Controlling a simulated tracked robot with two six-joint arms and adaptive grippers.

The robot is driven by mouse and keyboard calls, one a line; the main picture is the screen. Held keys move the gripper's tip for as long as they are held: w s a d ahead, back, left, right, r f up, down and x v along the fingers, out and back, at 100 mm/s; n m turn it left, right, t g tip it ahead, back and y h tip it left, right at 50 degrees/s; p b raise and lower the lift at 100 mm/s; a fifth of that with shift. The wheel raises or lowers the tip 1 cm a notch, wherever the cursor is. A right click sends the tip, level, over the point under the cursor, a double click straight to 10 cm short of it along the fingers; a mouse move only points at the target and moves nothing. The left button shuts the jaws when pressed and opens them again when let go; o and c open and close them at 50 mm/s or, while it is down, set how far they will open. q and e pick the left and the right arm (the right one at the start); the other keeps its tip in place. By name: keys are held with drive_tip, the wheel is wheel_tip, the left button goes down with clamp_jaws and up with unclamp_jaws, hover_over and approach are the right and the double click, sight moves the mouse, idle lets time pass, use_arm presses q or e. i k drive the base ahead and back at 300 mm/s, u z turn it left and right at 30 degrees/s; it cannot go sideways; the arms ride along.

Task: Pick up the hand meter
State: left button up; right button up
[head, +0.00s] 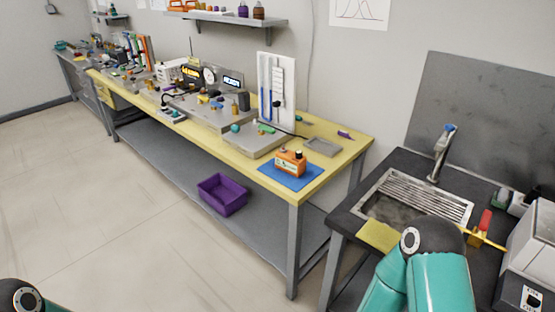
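The likely hand meter is an orange boxy device (290,163) with a dark knob on top. It sits on a blue mat (272,173) near the front right end of the yellow workbench (325,175). Teal links and a dark joint of my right arm show at the bottom right, in front of the sink counter. Neither gripper is in view, and nothing touches the orange device.
A dark counter with a metal sink (412,200) and faucet (441,153) stands right of the bench, across a narrow gap. A grey tray (323,147) lies behind the mat. A purple bin (222,194) sits on the lower shelf. The floor at left is clear.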

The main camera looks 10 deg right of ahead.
sight(286, 161)
drive_tip(key=u, duration=0.35)
drive_tip(key=i, duration=1.55)
drive_tip(key=z, duration=0.55)
